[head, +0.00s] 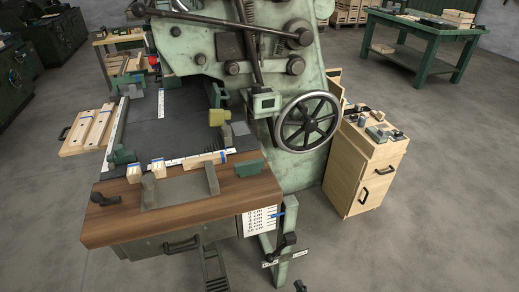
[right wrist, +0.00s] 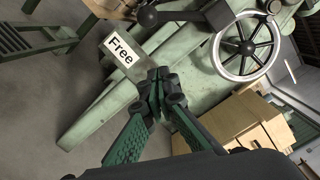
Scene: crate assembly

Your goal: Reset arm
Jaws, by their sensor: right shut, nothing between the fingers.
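My right gripper (right wrist: 157,88) is shut and empty in the right wrist view, its dark green and black fingers meeting at the tips. In the head view only a small dark tip of the right gripper (head: 300,286) shows at the bottom edge, below the lever of the green machine. In the right wrist view the "Free" label (right wrist: 121,50) on the machine's plate appears just beyond the fingertips; I cannot tell the distance between them. My left gripper is not in view.
The green machine (head: 300,88) has a handwheel (head: 308,122) and a black lever (head: 283,245) beside a scale. A wooden worktop (head: 230,200) is at its front. A wooden cabinet (head: 352,170) stands at right. Grey floor is free at the lower right.

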